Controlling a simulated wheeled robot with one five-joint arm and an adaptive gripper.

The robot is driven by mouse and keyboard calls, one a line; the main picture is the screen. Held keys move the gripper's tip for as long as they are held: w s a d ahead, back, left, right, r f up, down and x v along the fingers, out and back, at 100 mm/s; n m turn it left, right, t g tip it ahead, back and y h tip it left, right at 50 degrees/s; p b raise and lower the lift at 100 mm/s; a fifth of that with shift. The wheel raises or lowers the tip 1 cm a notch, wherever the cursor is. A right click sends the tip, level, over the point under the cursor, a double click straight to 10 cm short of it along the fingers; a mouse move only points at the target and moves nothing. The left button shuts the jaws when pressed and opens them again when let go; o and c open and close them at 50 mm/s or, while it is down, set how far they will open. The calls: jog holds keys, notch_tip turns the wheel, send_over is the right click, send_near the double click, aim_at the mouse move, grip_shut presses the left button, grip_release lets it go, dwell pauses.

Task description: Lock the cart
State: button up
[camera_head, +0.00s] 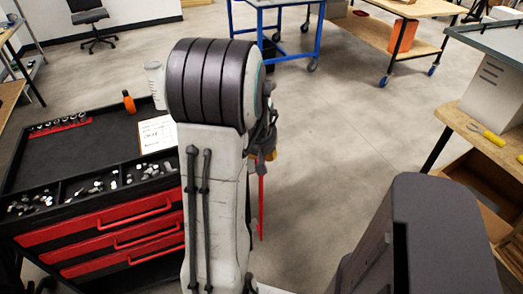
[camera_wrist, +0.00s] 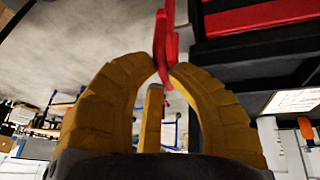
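The tool cart (camera_head: 104,232), black with red drawers, stands at the left in the head view, partly behind my arm. Its dark body and a red drawer front (camera_wrist: 262,18) show at the upper right in the wrist view. My gripper (camera_wrist: 166,68) has curved yellow fingers, bent inward with their tips close together. A slim red handle (camera_wrist: 164,38) passes between the tips, seemingly touching both. In the head view my gripper (camera_head: 265,153) is mostly hidden behind my arm, beside the cart's right side. The red piece (camera_head: 261,205) hangs below it. Where it attaches is hidden.
On the cart top are a white paper (camera_head: 156,133), an orange bottle (camera_head: 129,102), a pale cup (camera_head: 154,84) and bins of small metal parts. A wooden bench (camera_head: 478,132) stands at the right. Grey floor (camera_head: 335,150) lies clear between.

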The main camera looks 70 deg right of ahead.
jog(key=o, duration=0.6)
jog(key=shift+c, duration=0.2)
jog(key=shift+r, duration=0.15)
jog(key=v, duration=1.1)
jog(key=shift+r, duration=0.35)
jog(key=shift+a, duration=0.15)
jog(key=a+f+m+y, duration=0.3)
jog(key=a+f+m, duration=0.15)
jog(key=a, duration=0.55)
jog(key=w+a+r+n+t+p, duration=0.1)
jog(key=w+a+n, duration=0.3)
jog(key=a, duration=0.4)
jog(key=w+a+r+n+t+y+p, duration=0.1)
jog(key=w+a+r+n, duration=0.2)
jog(key=a+n, duration=0.3)
jog(key=w+a+r+n+y+p, duration=0.1)
jog(key=w+a+n, duration=0.4)
jog(key=a, duration=0.7)
jog(key=shift+w+r+t, duration=0.25)
jog(key=shift+r+t, duration=0.15)
